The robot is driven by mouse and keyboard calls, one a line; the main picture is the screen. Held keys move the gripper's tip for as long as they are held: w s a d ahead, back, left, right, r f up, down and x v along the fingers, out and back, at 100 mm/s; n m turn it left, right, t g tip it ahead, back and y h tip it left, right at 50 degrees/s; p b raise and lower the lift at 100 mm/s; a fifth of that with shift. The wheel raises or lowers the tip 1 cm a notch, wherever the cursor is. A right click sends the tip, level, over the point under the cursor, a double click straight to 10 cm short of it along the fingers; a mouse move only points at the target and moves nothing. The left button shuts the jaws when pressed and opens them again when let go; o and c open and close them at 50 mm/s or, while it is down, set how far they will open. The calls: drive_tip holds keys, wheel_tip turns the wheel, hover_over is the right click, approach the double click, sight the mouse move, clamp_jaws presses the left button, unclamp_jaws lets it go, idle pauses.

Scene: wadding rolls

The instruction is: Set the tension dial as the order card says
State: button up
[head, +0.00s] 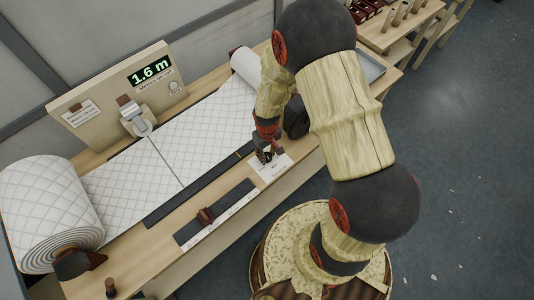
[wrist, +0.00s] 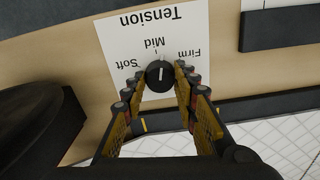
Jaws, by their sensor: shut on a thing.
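The tension dial (wrist: 158,80) is a round black knob on a white plate (wrist: 125,38) marked Tension, with Soft, Mid and Firm upside down in the wrist view. Its white line is roughly in line with the Mid mark. My gripper (wrist: 161,74) is shut on the knob, one finger on each side. In the head view my gripper (head: 265,156) is at the plate (head: 281,168) on the bench's front edge, and hides most of the dial. A white card (head: 81,113) on the upright board may be the order card; its text is too small to read.
A display (head: 151,72) on the board reads 1.6 m. Quilted wadding (head: 190,135) lies across the bench from a large roll (head: 45,205). A brown slider (head: 205,215) sits on a dark strip in front. A dark rounded thing (wrist: 35,125) stands close beside my gripper.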

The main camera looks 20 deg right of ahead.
sight(267, 156)
drive_tip(key=m, duration=0.4)
drive_tip(key=shift+m, duration=0.3)
drive_tip(key=m, duration=0.4)
drive_tip(key=shift+m, duration=0.3)
drive_tip(key=o, duration=1.1)
drive_tip(key=shift+o, duration=0.3)
wheel_tip(267, 156, up, 12)
idle(0.3)
